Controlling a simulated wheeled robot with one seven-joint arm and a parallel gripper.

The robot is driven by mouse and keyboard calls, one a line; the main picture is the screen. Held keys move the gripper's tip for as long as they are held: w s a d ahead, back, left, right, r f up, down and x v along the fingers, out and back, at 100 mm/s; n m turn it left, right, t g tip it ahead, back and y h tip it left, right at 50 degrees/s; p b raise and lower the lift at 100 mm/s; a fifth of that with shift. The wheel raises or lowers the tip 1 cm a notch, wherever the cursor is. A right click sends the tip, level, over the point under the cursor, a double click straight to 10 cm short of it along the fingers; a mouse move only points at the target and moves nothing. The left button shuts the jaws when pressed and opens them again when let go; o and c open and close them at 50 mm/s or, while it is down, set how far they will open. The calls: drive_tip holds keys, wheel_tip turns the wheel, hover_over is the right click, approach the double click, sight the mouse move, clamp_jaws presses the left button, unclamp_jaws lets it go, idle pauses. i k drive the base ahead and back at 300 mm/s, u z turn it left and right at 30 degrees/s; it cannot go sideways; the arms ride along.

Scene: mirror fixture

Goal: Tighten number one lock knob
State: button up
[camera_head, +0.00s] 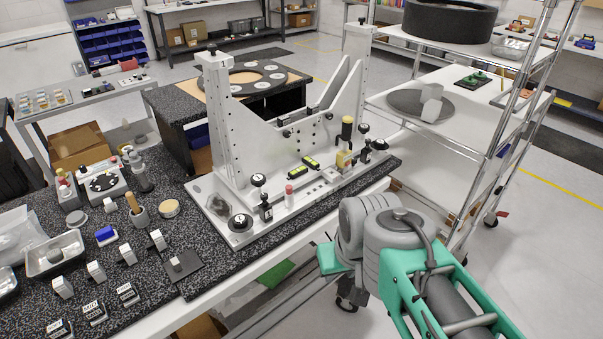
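The mirror fixture (222,125), a pale metal frame with two uprights on a base plate, stands on the dark speckled bench. Black knobs sit at its near left corner: a low round one with a white mark (240,222), a raised one (258,180) and a small upright one (265,207). More black knobs (380,144) sit at its right end. My grey and green arm is at the lower right, apart from the knobs. My gripper does not show.
A wire-frame cart (470,130) stands right of the fixture.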

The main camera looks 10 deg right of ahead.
sight(240, 224)
drive_tip(key=z, duration=0.15)
drive_tip(key=k, duration=0.45)
drive_tip(key=u, duration=0.9)
drive_tip(key=i, duration=0.8)
drive_tip(key=z, duration=0.35)
